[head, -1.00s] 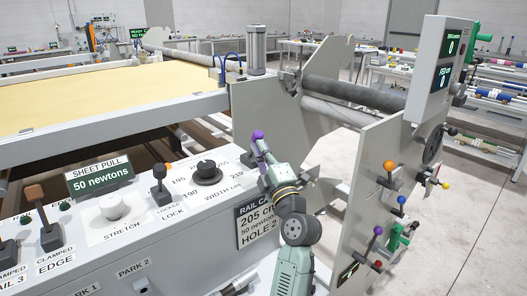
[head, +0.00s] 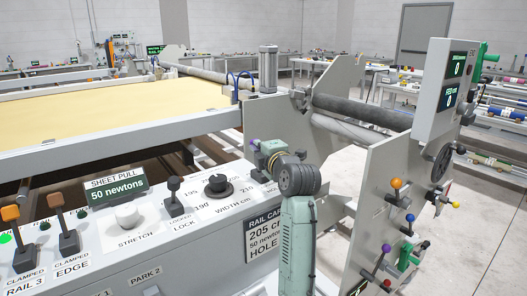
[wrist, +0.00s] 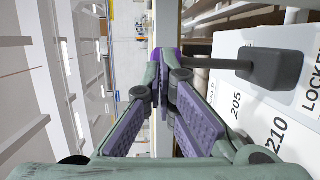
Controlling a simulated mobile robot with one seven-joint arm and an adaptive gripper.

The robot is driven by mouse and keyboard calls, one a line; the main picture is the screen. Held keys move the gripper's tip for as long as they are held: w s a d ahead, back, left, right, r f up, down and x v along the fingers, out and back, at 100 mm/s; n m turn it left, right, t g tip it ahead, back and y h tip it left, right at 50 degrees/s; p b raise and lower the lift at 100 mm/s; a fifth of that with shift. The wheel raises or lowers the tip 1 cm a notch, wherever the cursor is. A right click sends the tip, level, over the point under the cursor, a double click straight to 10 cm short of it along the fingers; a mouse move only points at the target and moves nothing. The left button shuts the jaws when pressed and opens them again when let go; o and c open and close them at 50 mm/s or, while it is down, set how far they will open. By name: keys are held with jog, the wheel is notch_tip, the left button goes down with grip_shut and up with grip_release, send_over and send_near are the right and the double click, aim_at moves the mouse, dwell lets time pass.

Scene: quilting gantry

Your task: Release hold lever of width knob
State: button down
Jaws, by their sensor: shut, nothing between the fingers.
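In the wrist view, my gripper's purple-padded fingers (wrist: 163,60) are shut and empty.
The white stretch knob (head: 128,214) and the clamp levers (head: 68,240) stand left on the panel. A grey side plate (head: 385,190) with coloured ball handles rises on the right. The rollers (head: 365,112) lie behind my gripper.

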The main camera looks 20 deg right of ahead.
jog(key=shift+w+a+g, duration=0.25)
jog(key=shift+w+g, duration=0.15)
jog(key=shift+w, duration=0.4)
jog(key=shift+a, duration=0.1)
